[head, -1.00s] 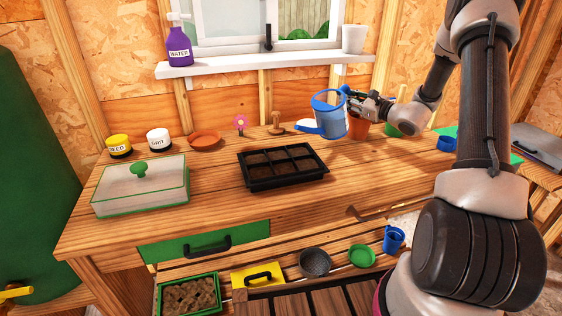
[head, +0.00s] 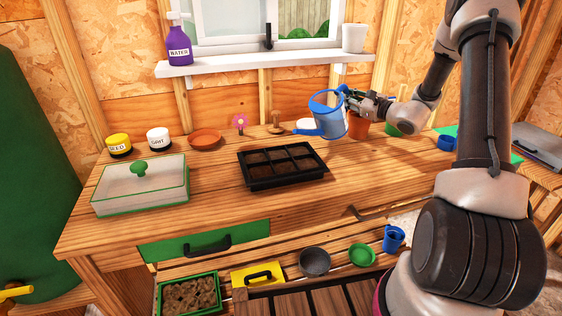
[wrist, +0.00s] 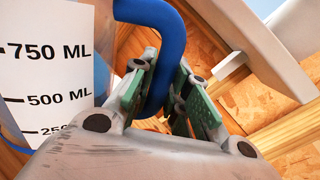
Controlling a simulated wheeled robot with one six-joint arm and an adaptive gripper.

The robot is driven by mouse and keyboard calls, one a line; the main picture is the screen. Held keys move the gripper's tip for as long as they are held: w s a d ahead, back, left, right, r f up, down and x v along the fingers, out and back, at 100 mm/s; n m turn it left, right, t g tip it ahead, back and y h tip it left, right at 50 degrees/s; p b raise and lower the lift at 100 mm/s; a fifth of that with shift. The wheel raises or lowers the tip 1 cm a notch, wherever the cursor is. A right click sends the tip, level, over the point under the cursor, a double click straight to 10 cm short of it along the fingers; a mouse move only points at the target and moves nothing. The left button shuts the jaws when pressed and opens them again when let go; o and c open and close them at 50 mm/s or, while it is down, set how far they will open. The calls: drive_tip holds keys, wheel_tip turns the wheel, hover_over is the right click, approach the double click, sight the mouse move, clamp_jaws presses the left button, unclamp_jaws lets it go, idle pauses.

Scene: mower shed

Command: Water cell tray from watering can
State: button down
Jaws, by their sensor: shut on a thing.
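The blue watering can (head: 331,121) is held in the air above the bench, just behind and right of the cell tray's right end. Its spout points left and the body looks a little tilted. My gripper (head: 346,95) is shut on the can's handle; in the wrist view the blue handle (wrist: 168,62) passes between the green finger pads. The wrist view also shows the can's white volume scale (wrist: 47,75). The black cell tray (head: 281,182) lies flat on the bench with brown soil in its cells. No water is visible.
A terracotta pot (head: 358,127) stands close behind the can. A wooden dibber (head: 275,124) and a pink flower (head: 240,122) are behind the tray. A clear-lidded box (head: 140,190) is at left. The window sill (head: 265,60) runs above.

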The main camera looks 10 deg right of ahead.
sight(337, 90)
drive_tip(key=shift+s+a+r+n, duration=0.15)
drive_tip(key=shift+a+r+n, duration=0.05)
drive_tip(key=shift+a+n, duration=0.1)
idle(0.4)
drive_tip(key=shift+s+a+r+n+p, duration=0.35)
drive_tip(key=shift+a+r+n+p, duration=0.1)
drive_tip(key=shift+a+r, duration=0.1)
drive_tip(key=shift+s+a+r+n+p, duration=0.35)
drive_tip(key=shift+a+r+n, duration=0.1)
drive_tip(key=shift+a+r, duration=0.1)
idle(1.0)
drive_tip(key=shift+s+a+r+n+p, duration=0.35)
drive_tip(key=shift+a+r+n, duration=0.1)
drive_tip(key=shift+r, duration=0.35)
drive_tip(key=shift+s+a+r+n+p, duration=0.25)
drive_tip(key=shift+a+r+n+p, duration=0.15)
drive_tip(key=shift+r, duration=0.45)
drive_tip(key=shift+s+a+r+n+p, duration=0.3)
drive_tip(key=shift+a+r, duration=0.2)
drive_tip(key=shift+r, duration=0.3)
idle(2.3)
